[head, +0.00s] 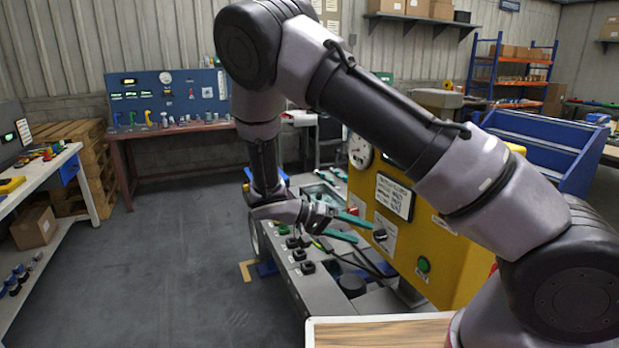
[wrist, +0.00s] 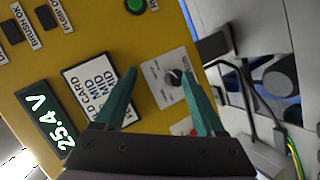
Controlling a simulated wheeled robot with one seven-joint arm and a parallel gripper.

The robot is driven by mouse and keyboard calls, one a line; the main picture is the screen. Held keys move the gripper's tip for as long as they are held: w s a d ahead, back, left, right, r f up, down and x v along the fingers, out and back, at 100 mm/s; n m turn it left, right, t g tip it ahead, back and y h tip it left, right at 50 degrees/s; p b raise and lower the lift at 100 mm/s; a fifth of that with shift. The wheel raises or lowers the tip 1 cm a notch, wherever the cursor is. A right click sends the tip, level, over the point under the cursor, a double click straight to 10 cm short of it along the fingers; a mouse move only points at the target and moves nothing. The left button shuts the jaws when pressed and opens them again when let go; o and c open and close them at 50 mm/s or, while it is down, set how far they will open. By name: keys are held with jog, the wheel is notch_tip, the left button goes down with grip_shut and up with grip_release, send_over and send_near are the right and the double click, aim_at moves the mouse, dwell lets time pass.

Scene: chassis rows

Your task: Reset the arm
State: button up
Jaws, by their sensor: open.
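My arm reaches over from the right of the head view and bends down to my gripper (head: 365,233), which is in front of a yellow control panel (head: 447,262). Its two teal fingers are spread apart with nothing between them. In the wrist view my gripper (wrist: 159,73) points at the same panel (wrist: 100,45). A black knob (wrist: 175,77) on a white plate lies close to the right fingertip; whether they touch I cannot tell. The knob also shows in the head view (head: 380,235). A white printed card (wrist: 97,88) is near the left finger.
The panel also bears a "25.4 V" display (wrist: 50,122), a green button (head: 424,264) and a round gauge (head: 360,151). A grey machine deck with black knobs (head: 307,267) lies below my gripper. A blue bin (head: 540,145) stands right. Open floor (head: 180,260) lies left.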

jog(key=s+d+r+t+y, duration=0.2)
jog(key=s+d+r+y, duration=0.2)
jog(key=r, duration=0.7)
jog(key=s+d+r+t+y, duration=0.2)
jog(key=s+d+r+y, duration=0.2)
jog(key=r, duration=0.7)
jog(key=s+d+r+t+y, duration=0.2)
jog(key=s+d+r+y, duration=0.2)
jog(key=r+y, duration=0.3)
notch_tip(320, 180, up, 4)
jog(key=shift+s+r, duration=0.2)
jog(key=shift+s, duration=0.15)
jog(key=shift+d, duration=0.1)
jog(key=shift+c, duration=0.3)
